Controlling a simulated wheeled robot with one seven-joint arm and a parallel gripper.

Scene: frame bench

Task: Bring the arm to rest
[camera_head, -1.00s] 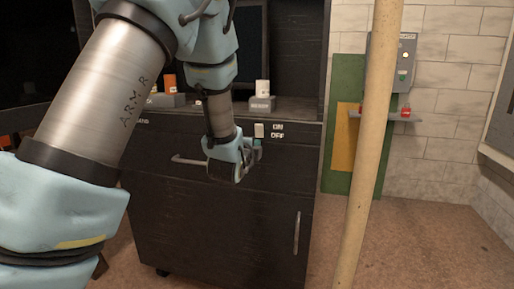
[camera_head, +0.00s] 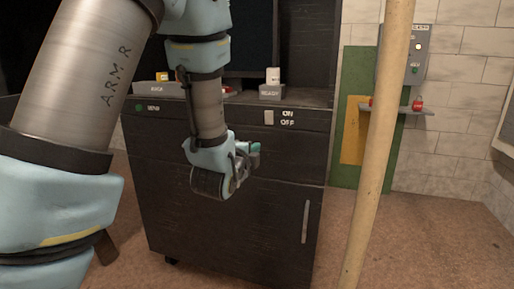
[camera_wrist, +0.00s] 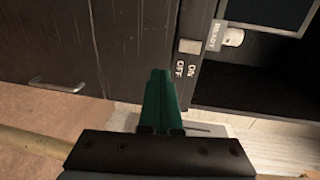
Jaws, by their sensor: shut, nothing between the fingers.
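My gripper (camera_head: 248,157) hangs in front of the dark cabinet (camera_head: 265,215), below and left of the ON/OFF switch (camera_head: 269,117). Its green fingers also show in the wrist view (camera_wrist: 159,95), pressed together with nothing between them. In the wrist view the switch (camera_wrist: 189,46) lies beyond the fingertips, apart from them as far as I can tell. My arm covers part of the cabinet's front and the drawer handle in the head view.
A white cylinder (camera_head: 273,76) stands on the READY block (camera_head: 271,92) on the cabinet top. A green light (camera_head: 139,107) shows at the cabinet's left. A pale pole (camera_head: 378,150) stands at right, before a wall box (camera_head: 416,62). The floor at right is clear.

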